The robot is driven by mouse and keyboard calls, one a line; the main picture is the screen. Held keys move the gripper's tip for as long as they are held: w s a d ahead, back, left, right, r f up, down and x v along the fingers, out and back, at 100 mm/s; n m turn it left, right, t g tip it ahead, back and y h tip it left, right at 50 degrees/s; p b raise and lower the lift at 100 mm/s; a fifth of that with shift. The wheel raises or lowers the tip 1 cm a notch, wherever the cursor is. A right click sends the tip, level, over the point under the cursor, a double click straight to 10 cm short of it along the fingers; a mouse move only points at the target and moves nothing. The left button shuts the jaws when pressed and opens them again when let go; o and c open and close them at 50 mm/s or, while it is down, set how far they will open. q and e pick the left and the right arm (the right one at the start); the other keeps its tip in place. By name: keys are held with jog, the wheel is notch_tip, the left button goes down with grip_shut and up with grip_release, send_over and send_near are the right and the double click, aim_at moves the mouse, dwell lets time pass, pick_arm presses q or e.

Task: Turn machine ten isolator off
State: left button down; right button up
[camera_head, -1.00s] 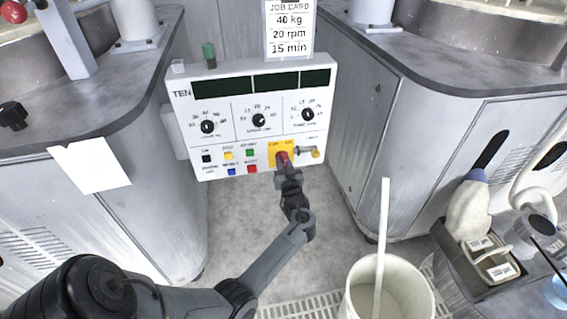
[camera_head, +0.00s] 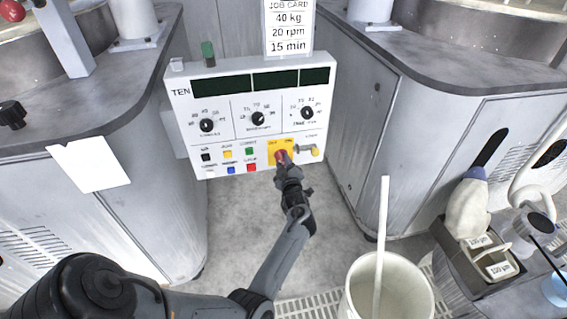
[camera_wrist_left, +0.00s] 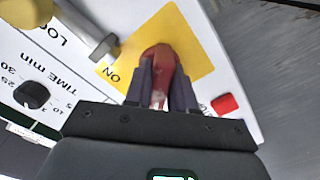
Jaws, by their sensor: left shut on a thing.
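The machine TEN control panel (camera_head: 182,115) is a white box with three dark displays and three black dials. Its isolator (camera_wrist_left: 164,58) is a red handle on a yellow plate (camera_wrist_left: 197,45) at the panel's lower right. My left gripper (camera_head: 282,159) is at the isolator, and in the left wrist view its fingers (camera_wrist_left: 161,88) are shut on the red handle, one on each side. "ON" is readable on the yellow plate in the wrist view; the fingers hide part of the handle and plate. My right gripper is not in view.
A lock with a yellow end (camera_head: 314,151) sits just right of the isolator. Coloured buttons (camera_head: 249,152) lie to its left. A white bucket with a stick (camera_head: 418,285) stands on the floor at front right. Grey machine cabinets (camera_head: 359,125) flank the panel.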

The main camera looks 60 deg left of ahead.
pick_arm(q)
jog(key=shift+f+n, duration=0.15)
jog(key=shift+n, duration=0.35)
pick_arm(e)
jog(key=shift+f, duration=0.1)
pick_arm(q)
jog(key=c, duration=1.1)
grip_release()
jog(key=shift+c, duration=0.2)
jog(key=shift+o, duration=0.5)
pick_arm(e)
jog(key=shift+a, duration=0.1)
